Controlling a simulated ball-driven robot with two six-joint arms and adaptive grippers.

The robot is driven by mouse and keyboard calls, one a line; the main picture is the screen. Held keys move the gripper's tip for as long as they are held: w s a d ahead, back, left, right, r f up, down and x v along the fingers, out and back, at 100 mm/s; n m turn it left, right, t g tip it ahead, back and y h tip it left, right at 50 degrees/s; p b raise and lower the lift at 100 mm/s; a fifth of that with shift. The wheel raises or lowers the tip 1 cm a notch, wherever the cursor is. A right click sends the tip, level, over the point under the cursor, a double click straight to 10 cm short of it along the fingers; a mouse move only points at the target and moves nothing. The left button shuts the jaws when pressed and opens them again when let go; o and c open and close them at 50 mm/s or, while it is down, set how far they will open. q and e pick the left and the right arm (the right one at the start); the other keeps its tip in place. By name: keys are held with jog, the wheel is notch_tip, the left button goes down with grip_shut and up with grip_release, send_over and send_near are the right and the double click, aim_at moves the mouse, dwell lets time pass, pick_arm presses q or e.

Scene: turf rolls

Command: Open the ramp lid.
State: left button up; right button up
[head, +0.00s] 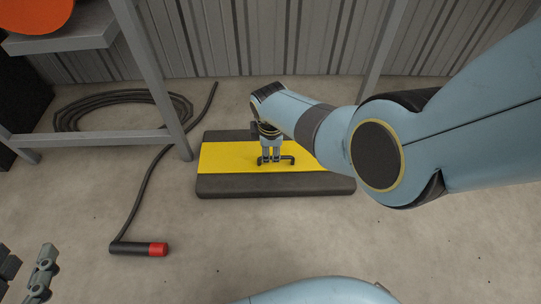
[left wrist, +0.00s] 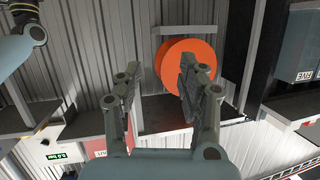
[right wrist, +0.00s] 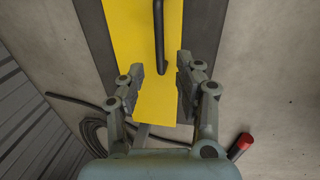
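The ramp is a low dark grey block (head: 262,186) on the floor with a yellow lid (head: 222,157) along its middle. A black bar handle (head: 289,159) is on the lid; it also shows in the right wrist view (right wrist: 158,35). My right gripper (head: 270,157) points down over the lid at the handle's left part. In the right wrist view it is open (right wrist: 160,72), with the handle's near end between the fingertips. I cannot tell if they touch. My left gripper (head: 25,268) is open and empty, away from the ramp; its wrist view (left wrist: 159,75) faces an orange reel.
A grey metal rack (head: 90,139) stands at the left with the orange reel (head: 40,12) on it. A black cable (head: 143,197) with a red-tipped plug (head: 157,249) lies left of the ramp. A corrugated wall is behind.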

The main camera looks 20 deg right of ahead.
aim_at(271, 157)
notch_tip(271, 157, down, 2)
jog(key=shift+w+d+f+b, duration=0.1)
jog(key=shift+w+f+b, duration=0.05)
jog(key=shift+b, duration=0.6)
jog(key=shift+w+f+b, duration=0.2)
jog(key=shift+f+b, duration=0.5)
jog(key=shift+f, duration=0.1)
pick_arm(q)
jog(key=w+d+r+m+t+h, duration=0.1)
jog(key=w+r+t, duration=0.2)
jog(key=r, duration=0.6)
jog(key=w+d+r+m+t+h, duration=0.1)
jog(key=w+r+t+h, duration=0.1)
jog(key=r+t, duration=0.4)
notch_tip(271, 157, up, 4)
jog(key=shift+w+m+h, duration=0.3)
jog(key=shift+w, duration=0.25)
jog(key=shift+d, duration=0.1)
pick_arm(e)
jog(key=shift+c, duration=0.4)
grip_shut()
